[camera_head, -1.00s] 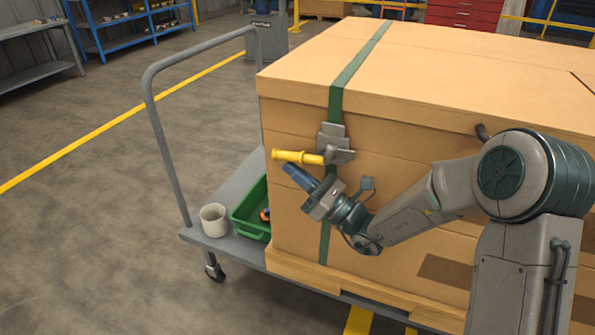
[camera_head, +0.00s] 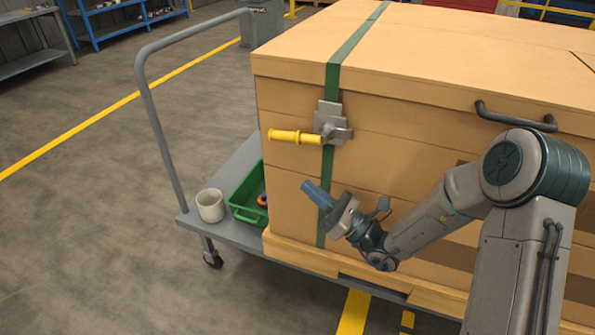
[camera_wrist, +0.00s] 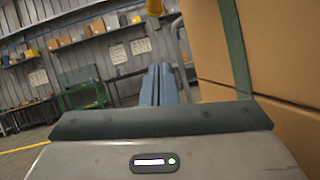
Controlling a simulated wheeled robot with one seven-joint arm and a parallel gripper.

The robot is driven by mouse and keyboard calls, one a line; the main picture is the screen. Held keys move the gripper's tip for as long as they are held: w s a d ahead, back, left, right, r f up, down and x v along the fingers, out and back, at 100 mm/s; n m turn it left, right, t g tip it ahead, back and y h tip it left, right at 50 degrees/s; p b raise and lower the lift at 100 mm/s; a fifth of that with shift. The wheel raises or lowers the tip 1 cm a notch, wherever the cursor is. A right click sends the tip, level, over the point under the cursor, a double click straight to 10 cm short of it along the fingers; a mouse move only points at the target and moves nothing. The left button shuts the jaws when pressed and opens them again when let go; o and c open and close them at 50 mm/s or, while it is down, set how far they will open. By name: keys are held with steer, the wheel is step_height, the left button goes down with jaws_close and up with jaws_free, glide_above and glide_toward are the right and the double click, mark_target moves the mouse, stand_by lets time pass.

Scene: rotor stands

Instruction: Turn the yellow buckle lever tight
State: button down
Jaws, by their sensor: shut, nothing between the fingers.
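The yellow buckle lever (camera_head: 296,136) sticks out to the left, about level, from a grey metal buckle (camera_head: 330,122). The buckle sits on a green strap (camera_head: 333,82) that runs over the top and down the front of a large tan crate (camera_head: 420,130). My gripper (camera_head: 308,186) is shut and empty, with its blue fingers together. It is below the lever, apart from it, pointing up and to the left. In the wrist view the shut fingers (camera_wrist: 160,84) show in the middle, and a bit of yellow, probably the lever, shows at the top edge.
The crate stands on a grey cart (camera_head: 232,232) with a tall handle (camera_head: 160,130). A dark handle (camera_head: 515,115) juts from the crate's front. Floor at left is clear.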

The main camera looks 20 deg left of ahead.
steer(key=v, duration=0.3)
steer(key=shift+d+f, duration=0.1)
steer(key=shift+f, duration=0.35)
steer(key=shift+s, duration=0.1)
steer(key=s+d+r+n+g+h+p, duration=0.3)
steer(key=s+r+n+g+h+p, duration=0.2)
steer(key=s+n, duration=0.2)
steer(key=s+d+r+n+g+h+p, duration=0.3)
steer(key=s+r+n+g+h+p, duration=0.2)
steer(key=s+n+h, duration=0.15)
steer(key=d+r+n+t+h+p, duration=0.4)
steer(key=d+r, duration=0.3)
steer(key=d, duration=0.4)
steer(key=d+r+n+t+h+p, duration=0.4)
steer(key=d+r+t+h+p, duration=0.1)
steer(key=d, duration=0.7)
step_height(320, 180, up, 2)
steer(key=shift+s+d+r+h+p, duration=0.15)
steer(key=shift+s+d+h+p, duration=0.2)
steer(key=shift+h+p, duration=0.7)
